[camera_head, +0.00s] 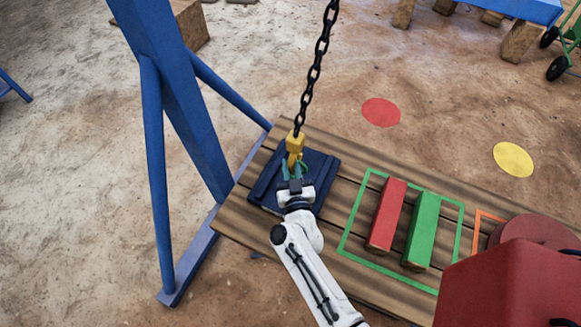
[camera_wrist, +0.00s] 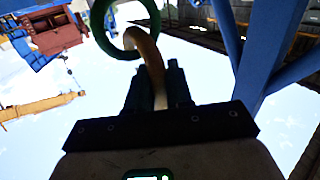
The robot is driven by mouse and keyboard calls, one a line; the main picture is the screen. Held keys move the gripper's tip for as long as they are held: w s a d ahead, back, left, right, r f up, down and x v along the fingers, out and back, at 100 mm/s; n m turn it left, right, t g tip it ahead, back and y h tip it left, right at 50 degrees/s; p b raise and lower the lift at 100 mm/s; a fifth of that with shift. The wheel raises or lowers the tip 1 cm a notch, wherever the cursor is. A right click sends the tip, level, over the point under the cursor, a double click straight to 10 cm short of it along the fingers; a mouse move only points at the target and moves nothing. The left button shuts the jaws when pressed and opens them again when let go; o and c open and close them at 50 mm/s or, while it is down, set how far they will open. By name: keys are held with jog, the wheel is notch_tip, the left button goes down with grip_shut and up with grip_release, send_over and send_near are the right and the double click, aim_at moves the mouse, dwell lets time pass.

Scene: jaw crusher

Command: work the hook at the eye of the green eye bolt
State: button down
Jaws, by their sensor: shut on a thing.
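The yellow hook block (camera_head: 295,142) hangs on a dark chain (camera_head: 315,70) over a dark blue plate (camera_head: 322,168). My gripper (camera_head: 296,170) is at the hook, just below the block. In the wrist view, my gripper (camera_wrist: 158,85) is shut on the tan, curved hook (camera_wrist: 152,60), which rises between the two dark fingers. The green eye (camera_wrist: 154,14) shows as a ring at the top, partly cut off by the frame. The hook's upper end overlaps the ring's lower right; I cannot tell whether it passes through. The bolt's shank is hidden.
The plate lies on a slatted wooden bench (camera_head: 240,218). A red block (camera_head: 388,215) and a green block (camera_head: 423,230) lie inside a green outline to the right. A blue frame (camera_head: 180,90) stands at the left. A red box (camera_head: 505,285) fills the lower right.

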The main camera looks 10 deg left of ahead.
jog(key=shift+w+r, duration=0.1)
jog(key=shift+r, duration=0.1)
jog(key=shift+w+r, duration=0.1)
jog(key=shift+r, duration=0.05)
jog(key=c, duration=0.9)
grip_release()
jog(key=shift+f, duration=0.2)
jog(key=shift+c, duration=0.2)
jog(key=p+v, duration=0.3)
jog(key=v, duration=0.8)
jog(key=shift+p, duration=0.35)
